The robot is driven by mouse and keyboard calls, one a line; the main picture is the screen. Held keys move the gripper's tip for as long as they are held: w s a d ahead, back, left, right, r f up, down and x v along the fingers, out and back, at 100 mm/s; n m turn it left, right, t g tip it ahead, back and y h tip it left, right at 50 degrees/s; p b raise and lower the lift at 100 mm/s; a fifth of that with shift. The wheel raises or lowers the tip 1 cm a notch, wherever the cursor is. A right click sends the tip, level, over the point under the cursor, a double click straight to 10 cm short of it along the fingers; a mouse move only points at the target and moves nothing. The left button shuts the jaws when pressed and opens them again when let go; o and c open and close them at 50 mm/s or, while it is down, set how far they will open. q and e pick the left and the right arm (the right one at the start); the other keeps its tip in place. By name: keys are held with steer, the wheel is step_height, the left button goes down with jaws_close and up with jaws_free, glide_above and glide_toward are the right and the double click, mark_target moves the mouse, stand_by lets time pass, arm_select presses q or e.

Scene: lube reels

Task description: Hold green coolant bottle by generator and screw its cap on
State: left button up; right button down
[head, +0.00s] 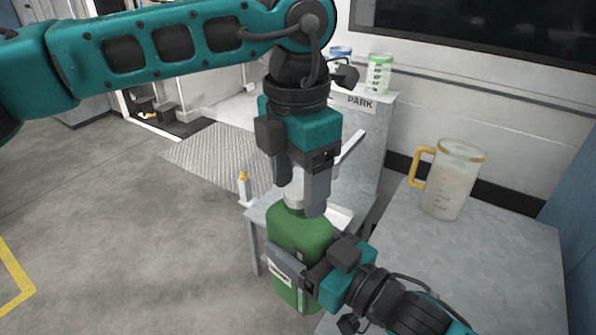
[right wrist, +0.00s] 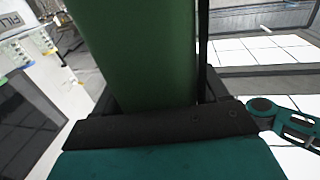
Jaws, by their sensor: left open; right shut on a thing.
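The green coolant bottle (head: 300,232) stands upright at the front edge of a small grey table in the head view. My right gripper (head: 291,270) is shut on the bottle's body from the right, low on its side. In the right wrist view the green bottle (right wrist: 152,50) fills the middle, between the jaws. A pale grey cap or neck (head: 293,197) shows at the bottle's top; I cannot tell which. My left gripper (head: 301,188) points down over it, open, with one finger on either side. The fingers partly hide the bottle's top. I cannot make out a generator.
A small white bottle with a yellow tip (head: 244,188) stands left of the green bottle. A clear jug with a yellow handle (head: 452,180) stands on the right-hand bench (head: 510,240). Green-lidded (head: 379,75) and blue-lidded containers stand behind. The floor at left is clear.

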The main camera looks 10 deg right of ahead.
arm_select(q)
steer(key=shift+c, duration=0.2)
steer(key=c, duration=1.1)
steer(key=o, duration=1.3)
steer(key=shift+r, duration=0.1)
step_height(320, 180, up, 12)
steer(key=shift+w+f, duration=0.1)
